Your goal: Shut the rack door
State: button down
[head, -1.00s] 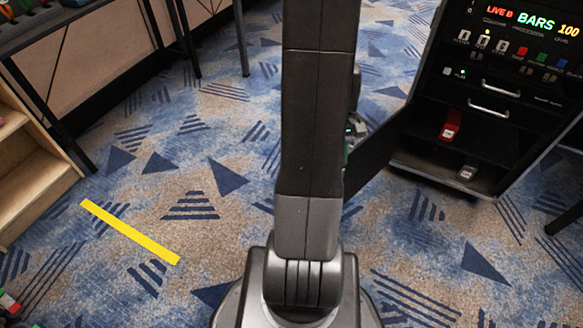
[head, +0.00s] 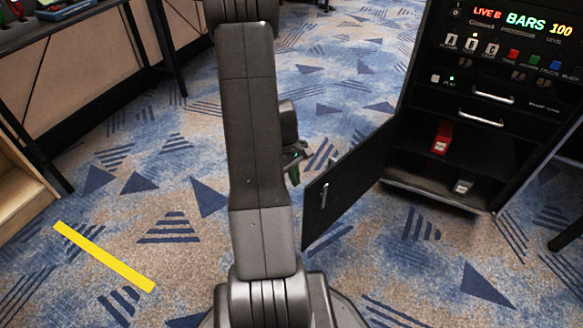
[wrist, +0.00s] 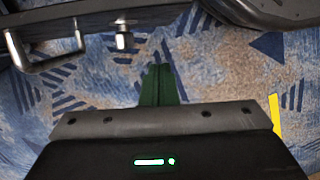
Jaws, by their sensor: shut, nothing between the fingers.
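The rack door (head: 350,180) is a black panel standing open, swung out from the left side of the black rack (head: 400,150). In the head view my gripper (head: 294,163) is to the left of the door, partly hidden behind my arm. In the wrist view my gripper (wrist: 158,70) has its green fingers together and empty above the carpet. The door's dark edge (wrist: 65,8) and handle (wrist: 45,62) are at the upper left there, apart from the fingers.
The rack's lower opening holds a red item (head: 441,138) and a grey one (head: 463,186). A wooden shelf (head: 22,195) and dark table legs stand at the left. A yellow strip (head: 104,256) lies on the carpet. The floor between is clear.

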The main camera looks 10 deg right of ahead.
jog(key=shift+s+d+f+b, duration=0.1)
jog(key=shift+s+d+b, duration=0.15)
jog(key=shift+s+d, duration=0.5)
jog(key=shift+s+d+b, duration=0.2)
jog(key=shift+s+d, duration=0.25)
jog(key=shift+s, duration=0.5)
